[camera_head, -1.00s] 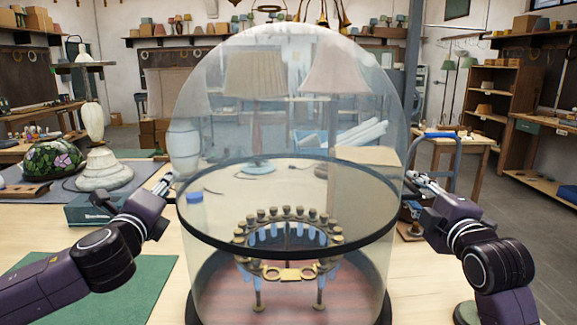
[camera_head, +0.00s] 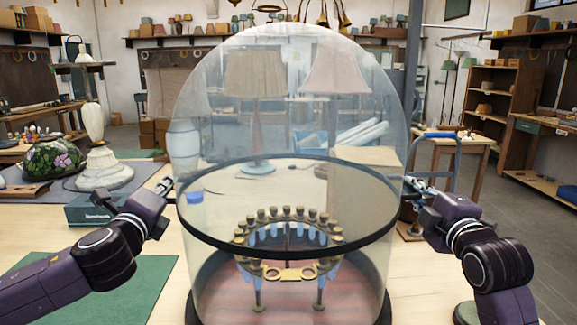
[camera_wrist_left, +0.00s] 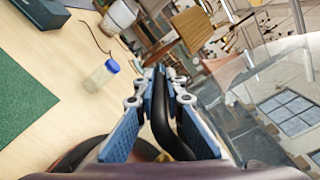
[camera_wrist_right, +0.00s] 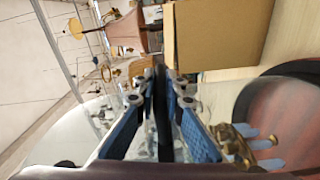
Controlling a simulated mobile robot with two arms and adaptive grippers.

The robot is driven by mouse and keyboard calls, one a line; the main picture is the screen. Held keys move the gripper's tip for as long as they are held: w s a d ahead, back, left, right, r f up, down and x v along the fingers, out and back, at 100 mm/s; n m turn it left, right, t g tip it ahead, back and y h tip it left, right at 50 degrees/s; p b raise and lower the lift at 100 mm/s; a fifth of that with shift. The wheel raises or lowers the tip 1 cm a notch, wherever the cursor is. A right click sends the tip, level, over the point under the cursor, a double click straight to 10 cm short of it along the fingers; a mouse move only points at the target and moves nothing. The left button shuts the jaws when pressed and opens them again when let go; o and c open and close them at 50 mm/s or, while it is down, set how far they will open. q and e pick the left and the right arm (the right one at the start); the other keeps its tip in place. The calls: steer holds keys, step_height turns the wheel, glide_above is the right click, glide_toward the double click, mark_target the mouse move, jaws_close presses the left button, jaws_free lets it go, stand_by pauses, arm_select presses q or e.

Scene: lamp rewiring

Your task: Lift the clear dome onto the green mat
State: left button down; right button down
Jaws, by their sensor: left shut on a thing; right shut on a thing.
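The clear dome (camera_head: 290,120) stands in the middle of the head view with a black band (camera_head: 285,256) around it. Clear wall also shows below the band, around a ring of brass and blue-tipped parts (camera_head: 290,225) over a reddish base. My left gripper (camera_head: 168,185) is shut on the black band at the dome's left side; the band runs between its fingers in the left wrist view (camera_wrist_left: 160,95). My right gripper (camera_head: 410,183) is shut on the band at the right side. The green mat (camera_head: 105,290) lies flat on the table at lower left and looks bare.
A blue-capped jar (camera_wrist_left: 102,76) stands near my left gripper. A dark green box (camera_head: 95,208), a floral glass shade (camera_head: 52,160) and a white lamp base (camera_head: 103,170) stand at the left. A cardboard box (camera_wrist_right: 215,35) is near my right gripper.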

steer(key=shift+f, duration=0.1)
arm_select(q)
steer(key=shift+r, duration=0.25)
arm_select(e)
steer(key=shift+r, duration=0.25)
arm_select(q)
steer(key=shift+w+r, duration=0.1)
arm_select(e)
steer(key=shift+r, duration=0.1)
